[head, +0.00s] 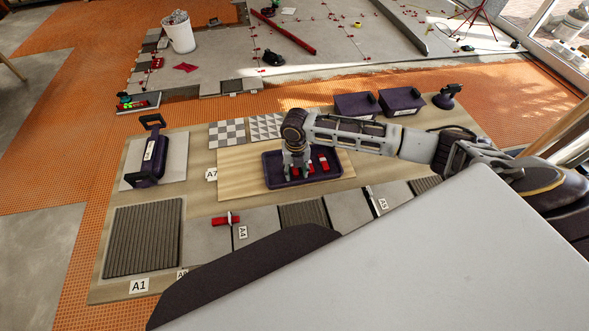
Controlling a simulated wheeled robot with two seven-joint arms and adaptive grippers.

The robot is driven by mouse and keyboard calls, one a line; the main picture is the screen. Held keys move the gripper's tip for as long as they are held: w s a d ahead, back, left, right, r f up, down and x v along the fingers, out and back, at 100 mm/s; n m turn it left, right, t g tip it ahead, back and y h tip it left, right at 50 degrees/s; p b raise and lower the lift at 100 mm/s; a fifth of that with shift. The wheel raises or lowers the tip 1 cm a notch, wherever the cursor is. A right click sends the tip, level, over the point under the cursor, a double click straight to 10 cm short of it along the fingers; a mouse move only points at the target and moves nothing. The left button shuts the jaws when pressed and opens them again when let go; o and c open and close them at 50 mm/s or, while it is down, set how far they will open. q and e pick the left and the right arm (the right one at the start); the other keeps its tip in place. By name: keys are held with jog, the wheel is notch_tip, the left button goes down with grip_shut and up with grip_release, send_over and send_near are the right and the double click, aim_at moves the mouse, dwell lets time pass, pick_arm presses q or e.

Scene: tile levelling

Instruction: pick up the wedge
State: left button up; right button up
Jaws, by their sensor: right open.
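A dark purple tray (268,168) stands on a pale wooden board (236,172) and holds small red wedges (323,163). My right gripper (297,174) points down over the left half of this tray, with red pieces close by its fingers. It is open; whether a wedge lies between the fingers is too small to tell. The gripper hides part of the tray. Another red wedge-like piece (226,220) lies on the grey tiles near the A4 label, with a pale upright clip at it. My left gripper is not in view.
Purple boxes (354,106) and a dark suction-cup tool (447,97) stand at the back right of the table. A purple handled tool (150,160) stands at the left, behind a ribbed tile (143,238). A large grey panel (420,270) covers the lower right.

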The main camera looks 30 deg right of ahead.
aim_at(296, 172)
jog(key=shift+c, duration=0.3)
jog(key=c, duration=0.8)
jog(key=shift+o, duration=0.2)
jog(key=shift+r, duration=0.1)
notch_tip(296, 172, up, 10)
jog(key=shift+s+p, duration=0.1)
jog(key=shift+p, duration=0.2)
dwell(0.4)
